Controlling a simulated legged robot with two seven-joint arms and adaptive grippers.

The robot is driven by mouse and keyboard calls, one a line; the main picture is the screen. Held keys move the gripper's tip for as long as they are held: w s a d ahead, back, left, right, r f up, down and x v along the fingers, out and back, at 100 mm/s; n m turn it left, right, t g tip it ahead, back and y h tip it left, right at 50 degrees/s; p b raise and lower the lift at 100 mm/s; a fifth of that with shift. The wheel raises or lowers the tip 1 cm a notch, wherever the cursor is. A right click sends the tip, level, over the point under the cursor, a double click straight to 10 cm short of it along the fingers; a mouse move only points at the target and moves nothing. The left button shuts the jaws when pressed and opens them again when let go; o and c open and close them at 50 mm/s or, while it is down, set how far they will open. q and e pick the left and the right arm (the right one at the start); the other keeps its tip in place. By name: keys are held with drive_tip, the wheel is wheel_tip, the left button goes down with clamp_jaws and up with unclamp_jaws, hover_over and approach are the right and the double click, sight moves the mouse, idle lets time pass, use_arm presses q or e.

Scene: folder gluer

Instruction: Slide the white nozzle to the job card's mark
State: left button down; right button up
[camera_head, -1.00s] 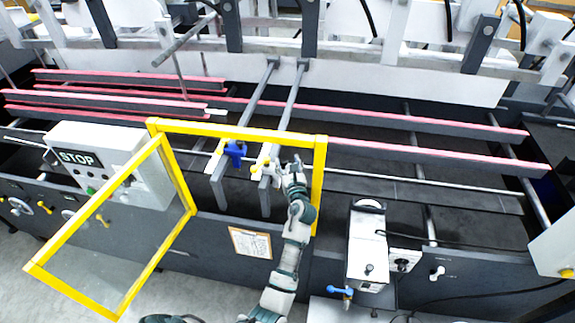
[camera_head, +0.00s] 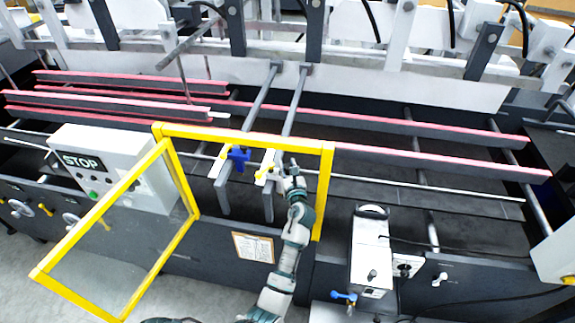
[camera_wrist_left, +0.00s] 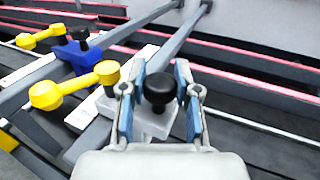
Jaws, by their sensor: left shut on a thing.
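The white nozzle (camera_wrist_left: 150,122) has a black knob on top and a yellow-ended clamp lever; it sits on the right grey bar. It also shows in the head view (camera_head: 268,164). My left gripper (camera_wrist_left: 160,92) is shut on the white nozzle, with a blue-padded finger on each side of the black knob; in the head view, the gripper (camera_head: 287,168) covers part of the nozzle. The job card (camera_head: 253,247) is a paper on the dark front panel below; its writing is too small to read. My right gripper is not in view.
A blue nozzle (camera_head: 238,158) with a yellow lever sits on the left bar, close beside the white one. A yellow guard frame (camera_head: 325,185) stands around the bars, its right post near my arm. The STOP box (camera_head: 120,165) is at left.

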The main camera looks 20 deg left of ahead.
use_arm(q)
drive_tip(key=shift+w+a+r, duration=0.1)
drive_tip(key=shift+r, duration=0.15)
drive_tip(key=shift+w+f, duration=0.1)
drive_tip(key=shift+f, duration=0.05)
drive_tip(key=c, duration=0.8)
unclamp_jaws()
drive_tip(key=shift+s+d, duration=0.25)
drive_tip(key=shift+d, duration=0.05)
drive_tip(key=v, duration=1.1)
drive_tip(key=shift+s+d, duration=0.25)
drive_tip(key=shift+d, duration=0.1)
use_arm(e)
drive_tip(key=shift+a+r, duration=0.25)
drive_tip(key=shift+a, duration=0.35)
use_arm(q)
drive_tip(key=shift+a, duration=0.1)
